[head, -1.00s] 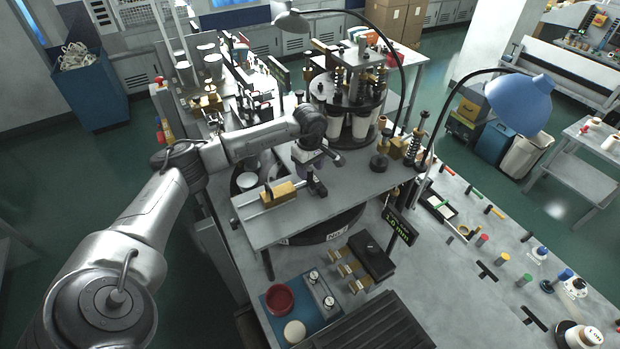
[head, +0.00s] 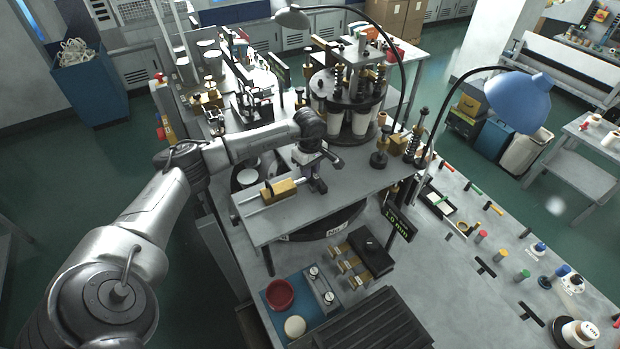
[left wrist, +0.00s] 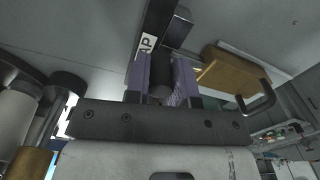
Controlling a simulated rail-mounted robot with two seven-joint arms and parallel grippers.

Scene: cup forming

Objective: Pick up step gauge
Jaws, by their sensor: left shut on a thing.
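My left gripper (left wrist: 160,82) has purple fingers and is shut on a dark, rounded piece, which I take to be the step gauge (left wrist: 160,90). A black bar with a white label ending in "AP" (left wrist: 150,35) lies just beyond the fingers; whether it is one piece with the held part I cannot tell. Most of the gauge is hidden by the fingers. My right gripper is not in view.
A brass block with rods (head: 279,190) lies on the shelf left of the gripper. A carousel with white cups (head: 338,122) stands behind. A lamp (head: 515,103) and a black display sign (head: 399,224) stand to the right. Small brass pieces lie below the shelf.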

